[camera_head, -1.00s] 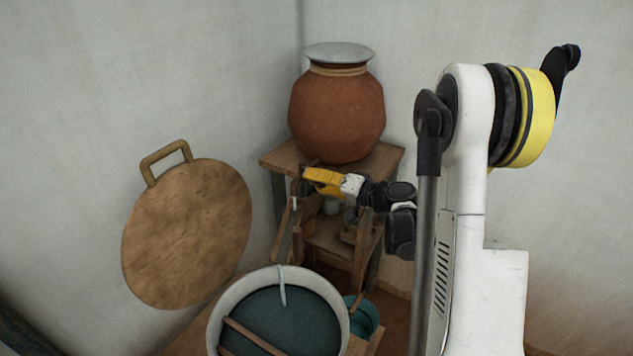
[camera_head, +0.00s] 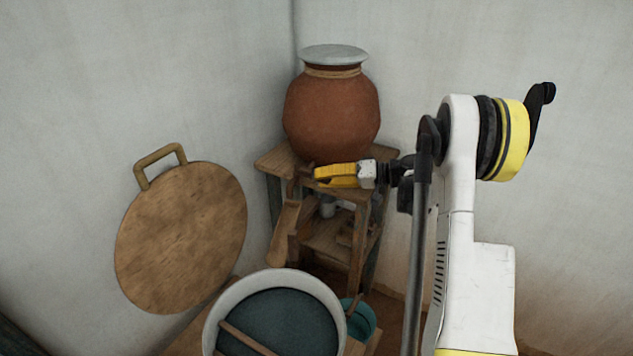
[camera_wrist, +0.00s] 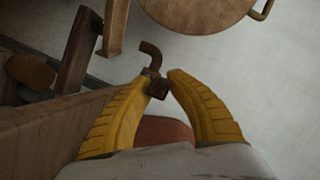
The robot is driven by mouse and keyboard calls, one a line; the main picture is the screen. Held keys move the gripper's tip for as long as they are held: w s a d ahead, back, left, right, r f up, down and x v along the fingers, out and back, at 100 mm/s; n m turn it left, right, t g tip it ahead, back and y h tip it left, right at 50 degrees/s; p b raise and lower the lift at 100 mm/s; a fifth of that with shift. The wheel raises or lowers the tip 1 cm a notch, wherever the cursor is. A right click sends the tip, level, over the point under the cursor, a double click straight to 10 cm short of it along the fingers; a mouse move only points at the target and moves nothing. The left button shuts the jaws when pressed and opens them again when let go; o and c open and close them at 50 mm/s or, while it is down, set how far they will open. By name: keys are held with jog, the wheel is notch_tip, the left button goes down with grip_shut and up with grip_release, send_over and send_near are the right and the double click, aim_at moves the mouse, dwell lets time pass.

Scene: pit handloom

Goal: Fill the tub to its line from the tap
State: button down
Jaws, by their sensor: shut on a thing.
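The tub (camera_head: 330,292) is a pale round vessel at the bottom of the head view, partly cut off by the frame. It holds dark blue-green liquid (camera_head: 290,318); I cannot make out a fill line. A brown clay pot (camera_head: 332,112) with a pale lid stands on a wooden stand, above and behind the tub. A small dark tap (camera_wrist: 155,78) shows in the wrist view, its bent spout pointing away. My gripper (camera_head: 314,175) is low at the pot's front, its yellow fingers closed on the tap. The wrist view shows its fingertips (camera_wrist: 160,83) on either side of it.
A wooden chute (camera_head: 286,228) slopes from below the tap toward the tub. A stick (camera_head: 247,338) lies across the tub. A round wooden board (camera_head: 182,238) with a handle leans at the left wall. A teal vessel (camera_head: 360,318) stands right of the tub.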

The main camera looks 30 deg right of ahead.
jog(key=shift+w+g, duration=0.1)
jog(key=shift+g, duration=0.2)
jog(key=c, duration=1.2)
grip_release()
jog(key=shift+c, duration=0.2)
jog(key=shift+d, duration=0.1)
jog(key=v, duration=1.2)
jog(key=shift+f, duration=0.1)
